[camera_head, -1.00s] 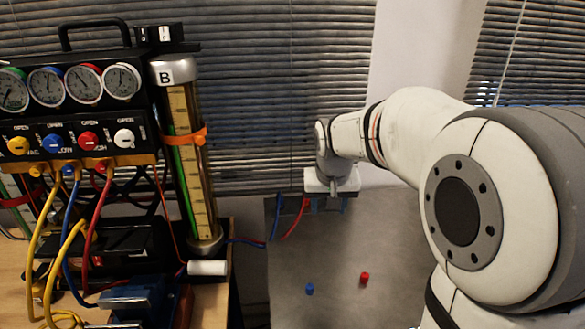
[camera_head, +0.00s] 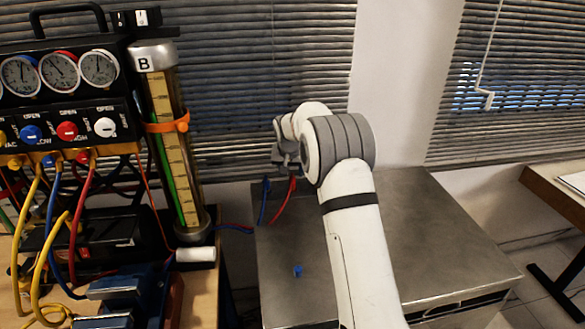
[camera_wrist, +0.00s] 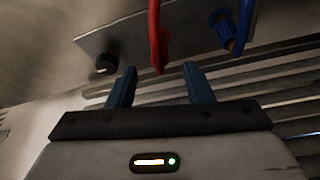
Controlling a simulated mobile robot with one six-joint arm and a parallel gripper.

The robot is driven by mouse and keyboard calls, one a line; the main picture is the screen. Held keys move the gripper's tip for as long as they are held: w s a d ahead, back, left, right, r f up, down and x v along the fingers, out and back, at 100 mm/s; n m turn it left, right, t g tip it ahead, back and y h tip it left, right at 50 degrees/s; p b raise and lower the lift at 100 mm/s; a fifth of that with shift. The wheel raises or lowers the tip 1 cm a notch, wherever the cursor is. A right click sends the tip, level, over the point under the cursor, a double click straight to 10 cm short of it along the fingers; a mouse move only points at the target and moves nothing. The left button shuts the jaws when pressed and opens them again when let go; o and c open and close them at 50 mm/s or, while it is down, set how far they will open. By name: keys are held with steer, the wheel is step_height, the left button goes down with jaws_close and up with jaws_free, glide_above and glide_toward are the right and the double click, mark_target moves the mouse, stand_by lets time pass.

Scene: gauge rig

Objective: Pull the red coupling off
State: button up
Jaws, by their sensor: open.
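The red coupling (camera_head: 292,182) shows small in the head view, at the upper end of a red hose (camera_head: 283,205) on the metal box. In the wrist view a red part (camera_wrist: 156,38) hangs at top centre, beyond and roughly between the fingertips; I cannot tell coupling from hose there. My gripper (camera_wrist: 160,86) is open, with two blue fingers apart and nothing between them. In the head view my gripper (camera_head: 286,158) is just above the red coupling, partly hidden by my wrist. A blue coupling (camera_wrist: 230,35) sits right of the red part in the wrist view.
A blue cap (camera_head: 297,271) lies on the metal box (camera_head: 440,235). A black knob (camera_wrist: 106,63) is on the plate beside my left finger. The gauge rig (camera_head: 65,125) and a tall cylinder (camera_head: 175,150) stand at left. Blinds cover the wall behind.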

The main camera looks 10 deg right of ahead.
mark_target(292, 178)
steer(key=x, duration=0.6)
steer(key=shift+w+f+p, duration=0.15)
steer(key=shift+f+p, duration=0.2)
steer(key=shift+p, duration=0.05)
steer(key=shift+c, duration=0.4)
jaws_close()
